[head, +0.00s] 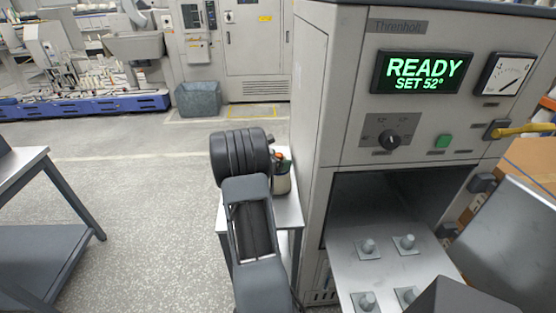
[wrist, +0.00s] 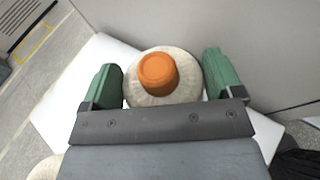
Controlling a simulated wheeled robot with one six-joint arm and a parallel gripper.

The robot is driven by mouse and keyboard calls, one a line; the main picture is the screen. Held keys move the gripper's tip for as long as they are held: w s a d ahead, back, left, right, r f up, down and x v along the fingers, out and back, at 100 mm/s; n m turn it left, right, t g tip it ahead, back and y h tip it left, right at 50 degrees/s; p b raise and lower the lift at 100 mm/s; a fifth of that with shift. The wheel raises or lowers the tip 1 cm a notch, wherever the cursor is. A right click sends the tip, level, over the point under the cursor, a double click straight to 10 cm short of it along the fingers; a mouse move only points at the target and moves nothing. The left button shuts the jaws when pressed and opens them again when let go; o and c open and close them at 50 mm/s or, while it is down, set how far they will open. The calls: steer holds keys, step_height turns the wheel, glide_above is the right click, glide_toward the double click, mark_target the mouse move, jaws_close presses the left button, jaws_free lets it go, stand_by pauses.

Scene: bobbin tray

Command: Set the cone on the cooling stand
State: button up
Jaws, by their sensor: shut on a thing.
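The cone (wrist: 182,91) is wound in off-white yarn with an orange top, seen from above in the wrist view. My gripper (wrist: 162,76) has green fingers on both sides of it and is shut on it. I cannot tell whether the cone touches that top.
A grey oven cabinet (head: 312,120) stands close on the right, its display reading READY, SET 52°. Its open chamber has a metal tray (head: 385,250) with several pegs. A grey table (head: 50,250) is at the left. The floor between is clear.

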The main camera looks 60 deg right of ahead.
steer(key=shift+f, duration=0.15)
steer(key=o, duration=1.2)
steer(key=shift+o, duration=0.2)
steer(key=shift+r, duration=0.25)
steer(key=b+v, duration=0.2)
steer(key=v, duration=1)
steer(key=s+a+m+t+y, duration=0.2)
steer(key=a+m+y, duration=0.2)
steer(key=a, duration=0.8)
steer(key=s+a+r+m+t+y, duration=0.1)
steer(key=a+m+y, duration=0.4)
steer(key=a, duration=0.7)
steer(key=s+a+r+m+t+y, duration=0.1)
steer(key=s+a+m+t+y, duration=0.2)
steer(key=a, duration=1)
steer(key=m+t+y, duration=0.2)
steer(key=shift+s+r+m, duration=0.2)
steer(key=shift+s+m, duration=0.05)
steer(key=shift+m, duration=0.05)
